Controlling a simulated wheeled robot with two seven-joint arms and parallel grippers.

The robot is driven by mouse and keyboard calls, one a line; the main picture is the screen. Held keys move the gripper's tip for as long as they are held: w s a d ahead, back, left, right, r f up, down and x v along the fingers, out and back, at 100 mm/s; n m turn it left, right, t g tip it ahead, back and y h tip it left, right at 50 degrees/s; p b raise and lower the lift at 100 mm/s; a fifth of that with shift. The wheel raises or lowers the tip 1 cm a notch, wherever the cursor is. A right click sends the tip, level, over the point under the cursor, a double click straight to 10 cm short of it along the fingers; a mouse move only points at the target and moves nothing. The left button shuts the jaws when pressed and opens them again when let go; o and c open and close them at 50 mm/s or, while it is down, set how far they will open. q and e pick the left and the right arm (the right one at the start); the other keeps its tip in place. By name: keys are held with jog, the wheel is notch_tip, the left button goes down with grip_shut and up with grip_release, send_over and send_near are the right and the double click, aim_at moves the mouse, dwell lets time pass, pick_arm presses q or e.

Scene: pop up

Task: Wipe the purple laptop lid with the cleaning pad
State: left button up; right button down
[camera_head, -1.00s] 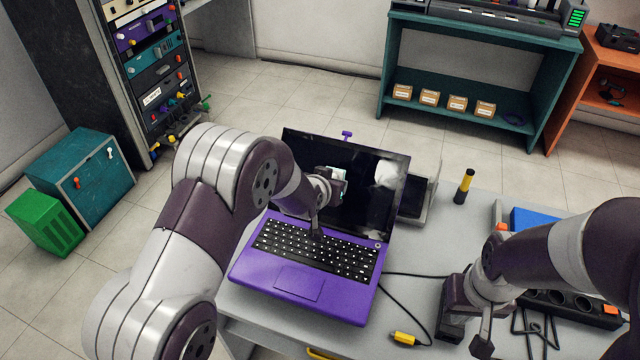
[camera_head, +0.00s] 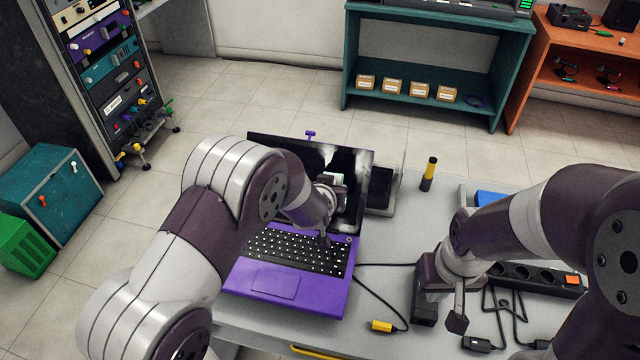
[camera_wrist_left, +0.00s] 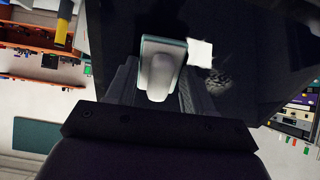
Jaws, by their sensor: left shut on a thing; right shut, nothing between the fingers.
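The purple laptop (camera_head: 275,283) stands open on the grey table, its dark screen (camera_head: 285,150) facing me. Whitish patches show on the screen; I cannot tell smears from reflections. My left gripper (camera_head: 333,192) is in front of the screen's right half, shut on the cleaning pad (camera_head: 338,179), which is mostly hidden by the hand. In the left wrist view the pad (camera_wrist_left: 160,48) is a pale block with teal edges and a white grip between the fingers, close against the dark panel; contact is unclear. My right gripper (camera_head: 440,312) is shut and empty, low over the table right of the laptop.
A power strip (camera_head: 535,277) and black cables lie at the right. A yellow plug (camera_head: 381,327) lies near the front. A yellow-black cylinder (camera_head: 428,175) stands behind, by a blue item (camera_head: 492,198). A grey stand (camera_head: 385,200) sits right of the screen.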

pick_arm(q)
jog(key=shift+a+f, duration=0.1)
jog(key=shift+a, duration=0.1)
jog(key=shift+w+a+f+b, duration=0.1)
jog(key=shift+w+a+b, duration=0.15)
jog(key=shift+a+b, duration=0.65)
jog(key=shift+w+a, duration=0.1)
jog(key=shift+a, duration=0.7)
jog(key=a+b, duration=0.1)
jog(key=a, duration=0.1)
jog(key=shift+w+a+b, duration=0.25)
jog(key=shift+a+b, duration=0.05)
jog(key=shift+b, duration=0.05)
jog(key=shift+w+a+r, duration=0.15)
jog(key=shift+a, duration=0.65)
jog(key=shift+w+a+r, duration=0.1)
jog(key=shift+w+a, duration=0.05)
jog(key=shift+a, duration=0.6)
jog(key=shift+w+a, duration=0.15)
jog(key=shift+a, duration=0.4)
